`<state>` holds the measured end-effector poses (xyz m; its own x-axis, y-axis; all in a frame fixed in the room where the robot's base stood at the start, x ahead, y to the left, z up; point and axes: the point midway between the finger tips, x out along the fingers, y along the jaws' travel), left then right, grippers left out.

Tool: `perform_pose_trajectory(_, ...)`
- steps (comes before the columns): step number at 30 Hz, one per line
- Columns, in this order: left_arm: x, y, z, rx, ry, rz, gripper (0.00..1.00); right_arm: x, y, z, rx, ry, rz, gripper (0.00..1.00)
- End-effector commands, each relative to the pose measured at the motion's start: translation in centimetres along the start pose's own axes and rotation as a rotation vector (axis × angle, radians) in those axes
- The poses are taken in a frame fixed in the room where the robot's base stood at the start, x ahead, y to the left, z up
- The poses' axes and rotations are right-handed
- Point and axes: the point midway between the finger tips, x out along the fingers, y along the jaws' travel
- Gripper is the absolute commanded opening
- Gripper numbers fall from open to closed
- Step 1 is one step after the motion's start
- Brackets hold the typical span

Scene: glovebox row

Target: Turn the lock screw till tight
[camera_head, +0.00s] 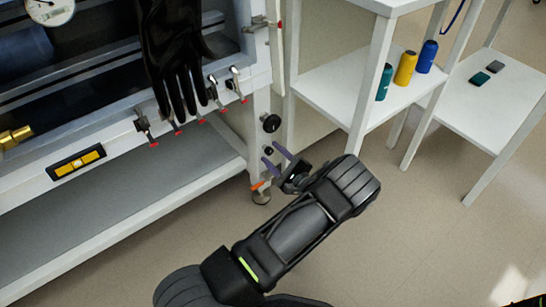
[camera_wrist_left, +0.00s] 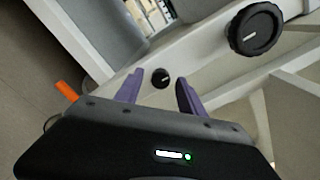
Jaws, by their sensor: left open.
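A small black knob, which looks like the lock screw (camera_head: 268,151), sits on the white frame post below a larger black knob (camera_head: 271,123). The small knob also shows in the left wrist view (camera_wrist_left: 161,78), with a light mark on its face. The larger knob is at the upper right there (camera_wrist_left: 256,28). My left gripper (camera_head: 272,153) is open, its purple fingers pointing at the post. In the left wrist view the fingers (camera_wrist_left: 159,82) stand on either side of the small knob with gaps. I cannot tell whether their tips reach its depth. My right gripper is not in view.
An orange lever (camera_head: 258,186) sits low on the post near its foot. The glovebox front has several red-tipped clamps (camera_head: 145,127), a hanging black glove (camera_head: 175,60) and a yellow level (camera_head: 76,162). A white shelf (camera_head: 330,90) with bottles stands to the right. The floor in front is clear.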

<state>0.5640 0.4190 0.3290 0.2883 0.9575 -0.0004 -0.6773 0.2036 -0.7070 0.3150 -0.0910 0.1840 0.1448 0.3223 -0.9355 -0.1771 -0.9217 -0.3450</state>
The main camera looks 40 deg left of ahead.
Motion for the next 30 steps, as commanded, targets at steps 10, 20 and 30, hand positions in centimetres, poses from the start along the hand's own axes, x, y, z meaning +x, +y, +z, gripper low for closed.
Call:
perform_pose_trajectory(10,0.3,-0.07,0.03,0.0,0.0,0.0,0.43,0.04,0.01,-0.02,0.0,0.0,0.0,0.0)
perform_pose_trajectory(20,0.28,-0.05,0.03,0.0,0.0,0.0,0.16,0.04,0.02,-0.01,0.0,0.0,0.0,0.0)
perform_pose_trajectory(30,0.27,-0.03,0.03,0.0,0.0,0.0,0.0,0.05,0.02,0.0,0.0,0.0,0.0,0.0)
